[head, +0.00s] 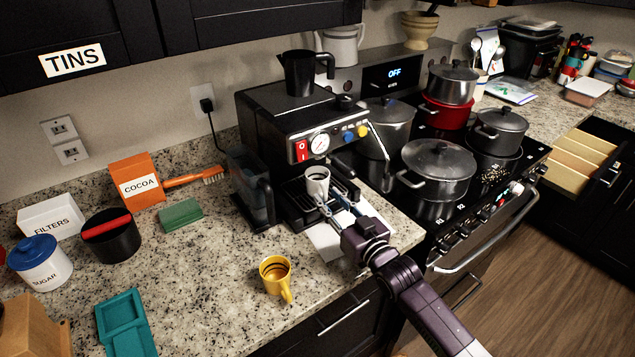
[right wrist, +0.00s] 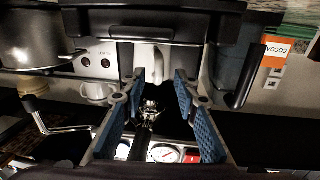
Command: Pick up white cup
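The white cup (head: 317,181) stands upright on the drip tray of the black espresso machine, below its brew head. My right gripper (head: 329,203) reaches in from the lower right, with its fingertips close in front of the cup. In the right wrist view, which is upside down, the gripper (right wrist: 158,82) is open, with blue-padded fingers wide apart. The white cup (right wrist: 153,58) shows between and beyond them. I cannot tell whether any finger touches it. My left gripper is not in view.
The espresso machine (head: 285,125) surrounds the cup from behind and above. A yellow mug (head: 275,274) stands on the counter in front. Pots such as the lidded pot (head: 437,168) crowd the stove at right.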

